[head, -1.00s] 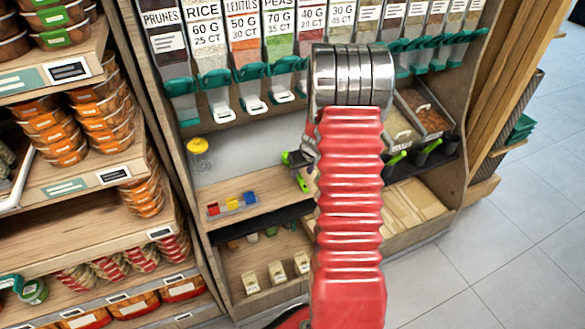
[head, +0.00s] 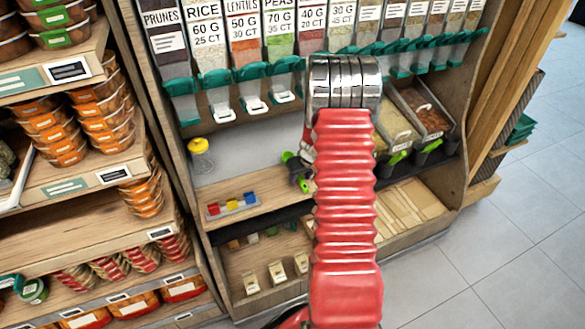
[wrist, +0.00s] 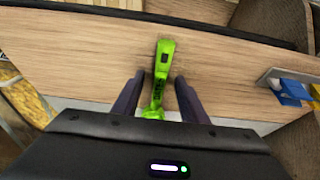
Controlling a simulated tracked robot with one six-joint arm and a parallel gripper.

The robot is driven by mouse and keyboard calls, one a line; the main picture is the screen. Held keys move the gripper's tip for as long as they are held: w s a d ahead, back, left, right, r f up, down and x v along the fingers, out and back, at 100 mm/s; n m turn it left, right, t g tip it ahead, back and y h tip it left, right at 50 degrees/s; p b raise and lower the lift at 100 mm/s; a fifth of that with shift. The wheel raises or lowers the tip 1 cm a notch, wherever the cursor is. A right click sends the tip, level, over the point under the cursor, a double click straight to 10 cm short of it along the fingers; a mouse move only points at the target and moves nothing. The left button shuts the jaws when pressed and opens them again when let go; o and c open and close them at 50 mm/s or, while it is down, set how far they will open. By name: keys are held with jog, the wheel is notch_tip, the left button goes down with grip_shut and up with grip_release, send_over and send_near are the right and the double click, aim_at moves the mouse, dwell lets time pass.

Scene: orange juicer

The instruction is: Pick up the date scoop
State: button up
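A bright green scoop handle (wrist: 158,75) with dark lettering shows in the wrist view. It lies between the two dark fingers of my gripper (wrist: 157,82), which are open with a visible gap on each side of it. The scoop's far part is hidden behind my gripper body. In the head view my gripper (head: 300,180) is mostly hidden behind my red arm, and a green piece (head: 290,158) shows beside it. I cannot read the lettering to confirm this is the date scoop.
Other bins (head: 432,120) with green scoop handles stand to the right. A small rack of red, yellow and blue blocks (head: 232,206) and a yellow-topped jar (head: 199,155) stand to the left. Dispensers (head: 245,90) hang above, and a wooden shelf edge (wrist: 90,50) runs in front.

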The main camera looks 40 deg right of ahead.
grip_shut()
dwell(0.5)
notch_tip(320, 180, up, 10)
dwell(0.6)
dwell(0.5)
